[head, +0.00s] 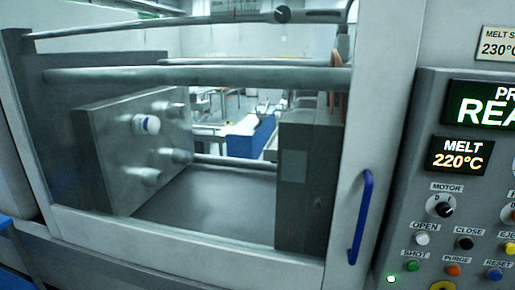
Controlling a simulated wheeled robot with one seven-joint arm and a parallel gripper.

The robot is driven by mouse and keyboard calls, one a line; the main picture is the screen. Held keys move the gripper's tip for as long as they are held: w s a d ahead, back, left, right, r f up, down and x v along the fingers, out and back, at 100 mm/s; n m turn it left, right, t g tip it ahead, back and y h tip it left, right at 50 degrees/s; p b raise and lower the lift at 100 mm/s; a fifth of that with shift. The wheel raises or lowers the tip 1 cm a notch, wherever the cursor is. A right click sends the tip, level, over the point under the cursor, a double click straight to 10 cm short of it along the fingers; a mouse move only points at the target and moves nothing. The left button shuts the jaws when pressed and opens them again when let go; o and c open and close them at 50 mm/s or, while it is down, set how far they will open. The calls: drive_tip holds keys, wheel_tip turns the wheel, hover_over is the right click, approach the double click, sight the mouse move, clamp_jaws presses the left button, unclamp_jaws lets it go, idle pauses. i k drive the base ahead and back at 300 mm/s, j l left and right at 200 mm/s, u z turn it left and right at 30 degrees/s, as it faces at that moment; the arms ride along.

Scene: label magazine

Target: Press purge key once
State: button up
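The purge key (453,270) is a small orange round button under the label "PURGE", low on the grey control panel (423,180) at the right. It sits between the green SHOT key (411,266) and the blue RESET key (494,274). Nothing covers it. The panel's displays read "MELT 220°C" (459,154) and a cut-off "PR… REA…" (484,104). My gripper is not in view.
A machine door with a clear window and blue handle (361,217) fills the left and middle. Behind it are metal mould plates (130,150) and bars. White OPEN (422,239) and black CLOSE (464,243) keys and a MOTOR knob (440,206) sit above the purge key. A yellow button (443,285) is below.

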sight(453, 270)
drive_tip(key=z, duration=1.25)
